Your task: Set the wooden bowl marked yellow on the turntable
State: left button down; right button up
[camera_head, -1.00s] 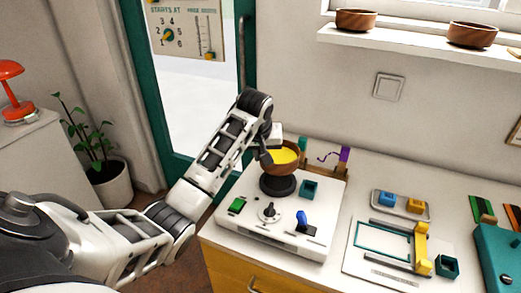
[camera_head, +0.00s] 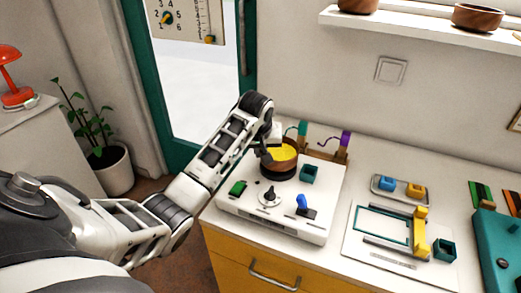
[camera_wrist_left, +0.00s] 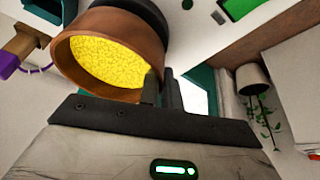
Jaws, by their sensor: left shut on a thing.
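The wooden bowl (camera_head: 292,164) has a bright yellow inside and is over the black turntable (camera_head: 278,175) on the white board. Its base appears to be at the turntable's top; whether they touch I cannot tell. My left gripper (camera_head: 266,154) is shut on the bowl's left rim. In the left wrist view the bowl (camera_wrist_left: 67,75) is tilted in the picture, with the gripper fingers (camera_wrist_left: 160,90) at its wall and the dark turntable (camera_wrist_left: 150,12) behind it. My right gripper is not in view.
The white board (camera_head: 300,229) carries a green block (camera_head: 238,188), a knob (camera_head: 269,197), a blue lever (camera_head: 302,201) and a teal cup (camera_head: 309,173). Teal and purple posts stand behind. A second board (camera_head: 360,258) lies to the right. More wooden bowls sit on the shelf (camera_head: 420,28).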

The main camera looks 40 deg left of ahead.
pick_arm(q)
jog(key=shift+f, duration=0.15)
jog(key=shift+f, duration=0.45)
dwell(0.3)
jog(key=c, duration=1.5)
grip_release()
jog(key=shift+r, duration=3.5)
jog(key=shift+f, duration=0.1)
